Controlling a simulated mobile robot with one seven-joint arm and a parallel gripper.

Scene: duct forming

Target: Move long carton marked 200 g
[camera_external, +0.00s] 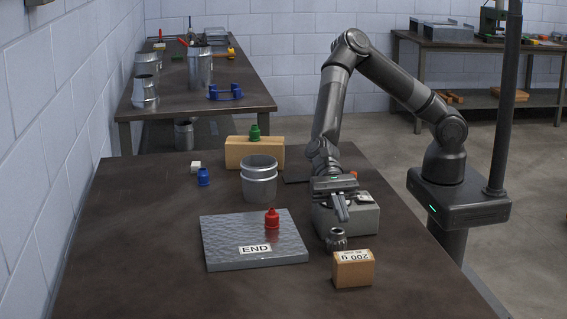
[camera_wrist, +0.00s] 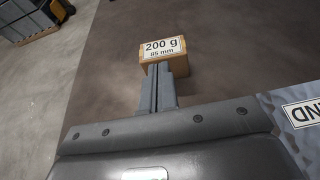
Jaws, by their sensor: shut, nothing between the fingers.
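The long carton marked 200 g (camera_external: 353,270) is a small brown box with a white label, lying near the front right of the table. In the wrist view the carton (camera_wrist: 163,48) shows "200 g" and "85 mm" on its label, just beyond my fingertips. My gripper (camera_external: 343,217) points down above and behind the carton, its fingers shut with nothing between them. In the wrist view the closed fingers (camera_wrist: 158,70) overlap the lower part of the carton; I cannot tell whether they touch it.
A metal plate marked END (camera_external: 225,238) bears a red bottle-shaped piece (camera_external: 272,219). A metal cylinder (camera_external: 259,180) and wooden block (camera_external: 240,153) stand farther back. The front left is clear.

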